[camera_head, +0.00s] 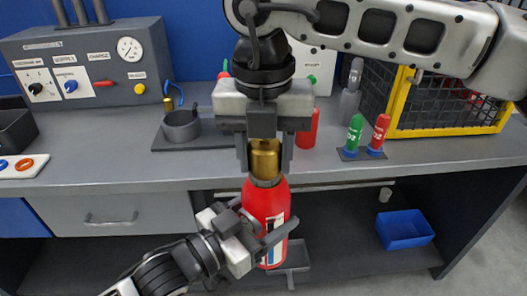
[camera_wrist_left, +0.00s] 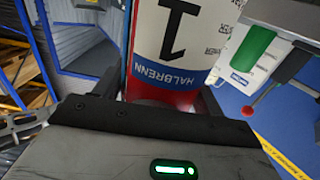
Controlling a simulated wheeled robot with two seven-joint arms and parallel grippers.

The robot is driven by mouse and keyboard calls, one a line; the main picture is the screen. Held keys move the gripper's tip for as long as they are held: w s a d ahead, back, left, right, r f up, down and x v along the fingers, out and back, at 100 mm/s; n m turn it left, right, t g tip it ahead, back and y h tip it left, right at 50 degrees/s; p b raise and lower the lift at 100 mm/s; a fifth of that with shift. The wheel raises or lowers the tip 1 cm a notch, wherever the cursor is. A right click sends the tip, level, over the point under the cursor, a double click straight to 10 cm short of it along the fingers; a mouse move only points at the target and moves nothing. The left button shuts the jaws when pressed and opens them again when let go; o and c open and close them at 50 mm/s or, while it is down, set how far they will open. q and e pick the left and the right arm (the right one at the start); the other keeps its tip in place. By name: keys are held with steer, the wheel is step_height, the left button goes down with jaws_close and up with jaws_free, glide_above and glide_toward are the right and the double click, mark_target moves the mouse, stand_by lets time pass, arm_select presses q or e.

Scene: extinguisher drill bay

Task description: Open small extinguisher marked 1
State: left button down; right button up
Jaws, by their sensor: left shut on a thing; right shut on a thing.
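The small red extinguisher (camera_head: 262,203) is held upright in front of the bench's front edge. In the left wrist view its white label shows a large black 1 (camera_wrist_left: 180,30) and the word HALBRENN. My left gripper (camera_head: 262,236) is shut around the extinguisher's body from the lower left; its fingers also show in the left wrist view (camera_wrist_left: 160,100). My right gripper (camera_head: 264,150) comes down from above and is shut on the brass cap (camera_head: 265,160) at the extinguisher's top. The cap sits at the neck; I cannot tell whether it is loose.
The grey bench (camera_head: 110,167) carries a control panel (camera_head: 90,65) and a round grey cup (camera_head: 181,127) on a plate. Green and red small cylinders (camera_head: 376,135) stand in a holder by a yellow-framed cage (camera_head: 455,130). A blue bin (camera_head: 405,229) sits on the lower shelf.

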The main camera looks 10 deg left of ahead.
steer(key=n, duration=0.5)
steer(key=shift+w+r, duration=0.1)
steer(key=n, duration=0.7)
steer(key=shift+w+d+n, duration=0.1)
steer(key=shift+n, duration=0.3)
steer(key=n, duration=0.5)
steer(key=shift+w+r, duration=0.1)
steer(key=n, duration=0.9)
steer(key=shift+w+n, duration=0.15)
steer(key=shift+n, duration=0.25)
steer(key=n, duration=1)
steer(key=shift+a, duration=0.25)
steer(key=n, duration=0.4)
steer(key=shift+n, duration=0.3)
